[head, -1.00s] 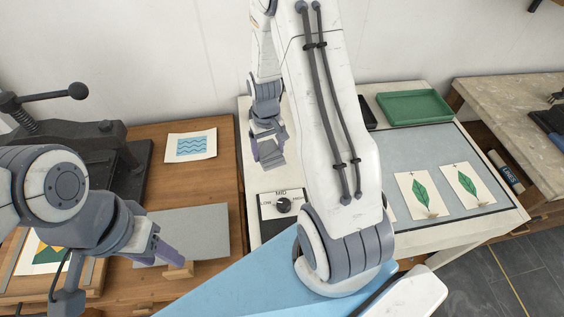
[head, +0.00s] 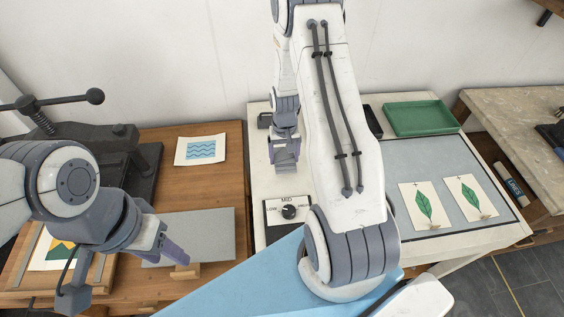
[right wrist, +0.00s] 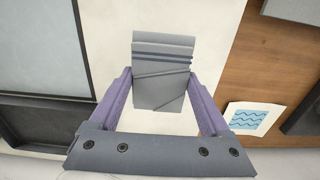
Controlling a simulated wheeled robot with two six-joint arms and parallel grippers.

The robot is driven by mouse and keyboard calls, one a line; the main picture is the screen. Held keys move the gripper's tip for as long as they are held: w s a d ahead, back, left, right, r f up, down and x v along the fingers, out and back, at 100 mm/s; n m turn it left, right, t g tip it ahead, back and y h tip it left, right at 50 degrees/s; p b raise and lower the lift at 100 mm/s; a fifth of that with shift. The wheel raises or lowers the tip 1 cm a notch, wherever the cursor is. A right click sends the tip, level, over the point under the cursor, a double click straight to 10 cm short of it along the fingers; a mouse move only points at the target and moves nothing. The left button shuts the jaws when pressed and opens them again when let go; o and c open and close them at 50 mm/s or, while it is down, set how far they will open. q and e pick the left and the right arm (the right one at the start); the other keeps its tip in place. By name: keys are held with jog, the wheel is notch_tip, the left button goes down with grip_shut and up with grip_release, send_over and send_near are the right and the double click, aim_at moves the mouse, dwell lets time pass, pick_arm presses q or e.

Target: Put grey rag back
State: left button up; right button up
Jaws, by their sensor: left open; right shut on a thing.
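The grey rag (right wrist: 162,75) is a folded grey cloth with a few dark crease lines, seen between the two purple fingers in the right wrist view. My right gripper (head: 286,158) is shut on it and holds it over the white table (right wrist: 205,25). In the head view it hangs behind the dial box, and the rag is hard to tell from the grey jaws there. My left gripper (head: 176,251) is open and empty over the wooden bench, by a grey plate (head: 205,226) and a small wooden block (head: 187,270).
On the white table are a dial box (head: 287,211), a small dark tray (head: 264,121), a green tray (head: 418,118) and a grey slab (head: 400,160) with leaf prints (head: 424,205). A wave print (head: 201,150) lies on the wooden bench. A press (head: 90,145) stands at left.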

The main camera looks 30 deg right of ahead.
aim_at(282, 165)
jog(key=shift+w+a+f, duration=0.1)
jog(key=shift+a+f, duration=0.1)
jog(key=shift+a, duration=0.1)
jog(key=shift+f, duration=0.3)
notch_tip(282, 165, down, 3)
jog(key=shift+p, duration=0.75)
jog(key=shift+f, duration=0.25)
jog(key=shift+f, duration=0.2)
jog(key=o, duration=1.1)
jog(key=shift+o, duration=0.2)
jog(key=shift+r, duration=0.1)
